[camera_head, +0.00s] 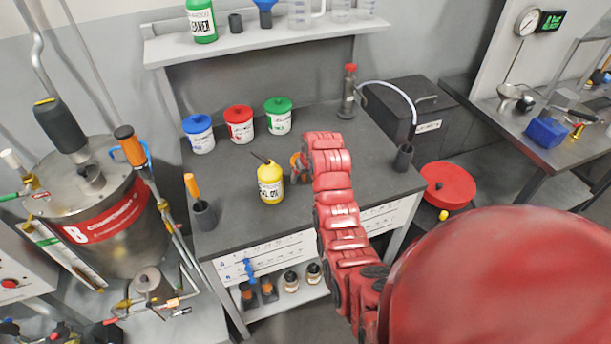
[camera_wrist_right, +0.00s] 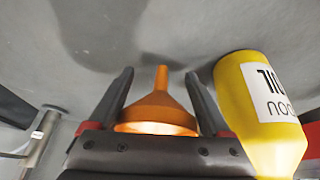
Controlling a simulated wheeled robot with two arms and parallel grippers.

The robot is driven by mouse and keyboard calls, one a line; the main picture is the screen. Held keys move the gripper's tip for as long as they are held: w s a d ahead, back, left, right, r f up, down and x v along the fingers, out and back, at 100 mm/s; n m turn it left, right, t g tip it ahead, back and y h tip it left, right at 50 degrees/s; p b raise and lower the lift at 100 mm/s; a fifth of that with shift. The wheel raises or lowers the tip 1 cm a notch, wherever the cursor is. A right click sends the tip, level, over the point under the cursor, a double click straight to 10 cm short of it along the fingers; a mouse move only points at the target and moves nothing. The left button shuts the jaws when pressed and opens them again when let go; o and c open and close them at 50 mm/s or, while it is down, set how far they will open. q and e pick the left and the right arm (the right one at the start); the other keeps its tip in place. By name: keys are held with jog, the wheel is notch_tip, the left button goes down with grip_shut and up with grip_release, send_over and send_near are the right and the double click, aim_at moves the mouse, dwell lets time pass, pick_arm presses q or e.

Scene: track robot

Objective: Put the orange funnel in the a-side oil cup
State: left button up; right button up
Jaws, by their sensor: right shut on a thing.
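The orange funnel (camera_wrist_right: 158,108) is between the two dark fingers of my right gripper (camera_wrist_right: 159,78) in the right wrist view, its narrow spout pointing away from the wrist. The gripper is shut on it. In the head view my right gripper (camera_head: 298,168) is over the workbench, right of the yellow oil bottle (camera_head: 270,182), and a bit of orange shows beside my red arm. Whether the funnel touches the bench is hard to tell. I cannot identify an a-side oil cup; the tank at left is marked B. My left gripper is not in view.
The yellow bottle (camera_wrist_right: 268,108) is close beside the gripper in the right wrist view. The B tank (camera_head: 95,205) is left.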

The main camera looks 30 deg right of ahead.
jog(key=shift+f, duration=0.95)
jog(key=o, duration=1.1)
